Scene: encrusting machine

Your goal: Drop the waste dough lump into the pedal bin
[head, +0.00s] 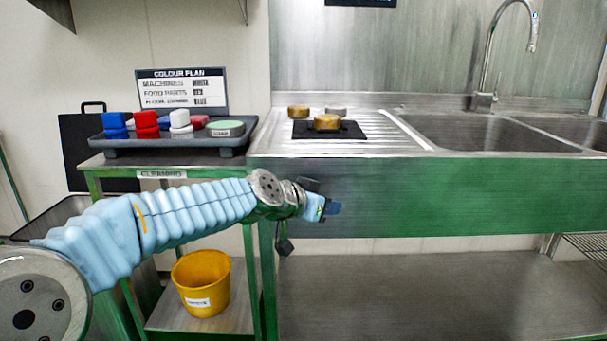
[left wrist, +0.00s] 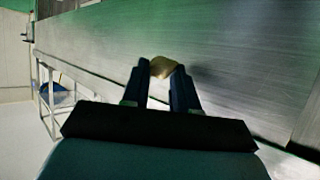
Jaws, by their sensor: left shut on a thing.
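The waste dough lump (left wrist: 163,67) is a small tan piece in the left wrist view, pinched between the two dark fingers of my left gripper (left wrist: 162,84). In the head view my left gripper (head: 328,208) is in front of the green front edge of the sink counter, and the lump cannot be made out there. I cannot pick out the pedal bin with certainty in either view. My right gripper is not in view.
A yellow bucket (head: 201,283) stands on the lower shelf at the left. A grey tray (head: 170,144) holds coloured blocks. The steel sink counter (head: 400,170) has a black mat (head: 350,131) with gold-coloured round pieces. The lower steel shelf (head: 420,295) is bare.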

